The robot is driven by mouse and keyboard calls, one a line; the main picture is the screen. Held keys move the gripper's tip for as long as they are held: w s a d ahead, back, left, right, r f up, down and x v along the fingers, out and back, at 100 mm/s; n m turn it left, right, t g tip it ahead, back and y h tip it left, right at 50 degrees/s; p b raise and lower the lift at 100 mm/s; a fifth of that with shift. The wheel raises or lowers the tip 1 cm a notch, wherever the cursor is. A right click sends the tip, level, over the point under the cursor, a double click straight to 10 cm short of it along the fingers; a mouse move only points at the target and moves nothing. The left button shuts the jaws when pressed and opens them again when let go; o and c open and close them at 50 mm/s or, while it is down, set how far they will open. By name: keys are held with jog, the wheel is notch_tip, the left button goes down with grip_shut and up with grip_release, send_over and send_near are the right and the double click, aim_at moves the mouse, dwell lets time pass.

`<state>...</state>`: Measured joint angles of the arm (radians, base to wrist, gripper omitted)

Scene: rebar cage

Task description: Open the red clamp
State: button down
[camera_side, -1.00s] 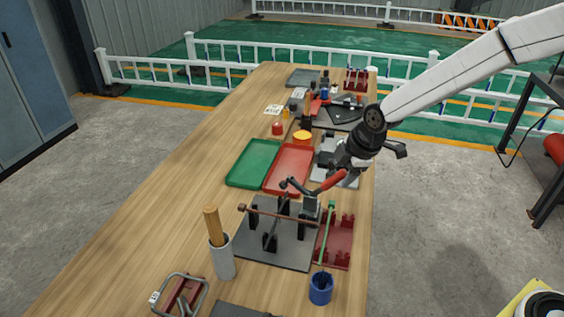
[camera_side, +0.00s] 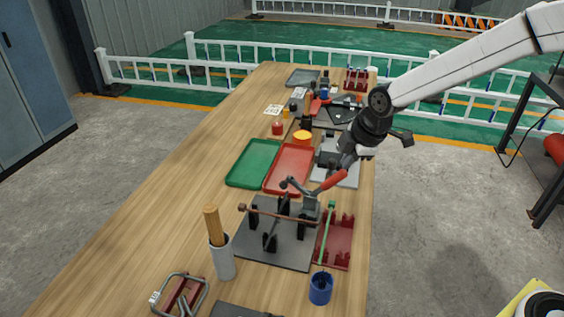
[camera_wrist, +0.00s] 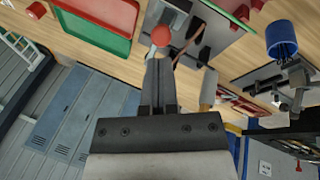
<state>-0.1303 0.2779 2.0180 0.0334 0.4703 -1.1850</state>
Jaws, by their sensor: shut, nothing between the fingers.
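The red clamp's handle (camera_side: 330,182) slants up to the right from its dark metal linkage (camera_side: 297,187), above a grey fixture plate (camera_side: 270,250) on the bench. My gripper (camera_side: 346,160) is just above the upper end of the handle, shut and empty. In the wrist view the rounded red handle end (camera_wrist: 161,35) shows just beyond my shut fingertips (camera_wrist: 160,62). I cannot tell whether they touch it.
A red tray (camera_side: 288,170) and a green tray (camera_side: 253,163) lie behind the fixture. A dark red rack (camera_side: 338,243) is at its right, a blue cup (camera_side: 320,289) in front, and a grey holder (camera_side: 223,262) with a wooden handle at its left. Bare wood lies further left.

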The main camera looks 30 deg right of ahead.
jog(key=w+a+r+m+g+h, duration=0.2)
jog(key=w+a+r+m+g, duration=0.2)
jog(key=a+r, duration=0.3)
jog(key=shift+w+r+h, duration=0.4)
jog(key=shift+w+r, duration=0.1)
jog(key=shift+r, duration=0.2)
jog(key=shift+d+f, duration=0.1)
jog(key=shift+f, duration=0.05)
send_over(326, 183)
jog(key=a, duration=0.1)
notch_tip(326, 183, down, 11)
jog(key=shift+w+d+f, duration=0.1)
jog(key=shift+d+f, duration=0.4)
